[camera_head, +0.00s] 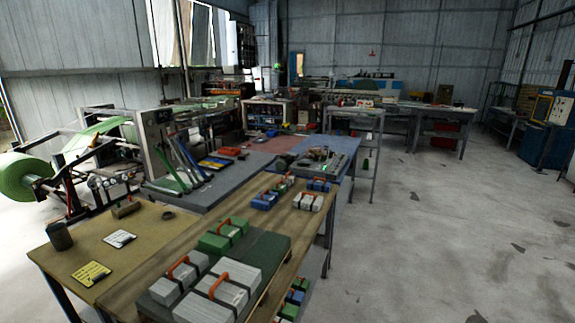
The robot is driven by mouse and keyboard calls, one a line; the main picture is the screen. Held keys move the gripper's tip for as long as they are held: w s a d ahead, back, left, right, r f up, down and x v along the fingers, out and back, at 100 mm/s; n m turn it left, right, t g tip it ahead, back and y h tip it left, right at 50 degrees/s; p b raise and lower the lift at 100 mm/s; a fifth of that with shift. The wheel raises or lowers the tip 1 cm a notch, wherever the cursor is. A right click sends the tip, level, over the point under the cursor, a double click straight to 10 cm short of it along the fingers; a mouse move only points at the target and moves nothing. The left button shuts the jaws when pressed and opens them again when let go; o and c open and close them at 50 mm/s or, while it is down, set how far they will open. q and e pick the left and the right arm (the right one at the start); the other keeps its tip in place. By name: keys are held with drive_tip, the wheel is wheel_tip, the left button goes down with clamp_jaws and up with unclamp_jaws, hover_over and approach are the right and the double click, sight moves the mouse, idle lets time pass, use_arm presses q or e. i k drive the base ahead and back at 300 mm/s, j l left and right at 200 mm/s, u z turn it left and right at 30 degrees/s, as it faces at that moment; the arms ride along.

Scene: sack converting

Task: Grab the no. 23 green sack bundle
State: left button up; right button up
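A green sack bundle (214,243) with a dark strap and an orange handle lies at the far end of a dark green board (262,252) on the wooden table. A smaller green bundle (278,187) lies farther back on the same table. More green bundles (290,311) show partly on a shelf below the table's right edge. No number can be read on any bundle, so I cannot tell which is no. 23. Neither of my grippers is in view.
Two pale grey bundles (178,285) lie on the board's near end. Blue bundles (264,201) and a white one (308,203) lie farther back. A tan table (150,228) adjoins on the left.

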sight(282, 188)
drive_tip(key=z, duration=1.25)
drive_tip(key=i, duration=5.35)
drive_tip(key=j+u, duration=0.1)
drive_tip(key=u, duration=2.65)
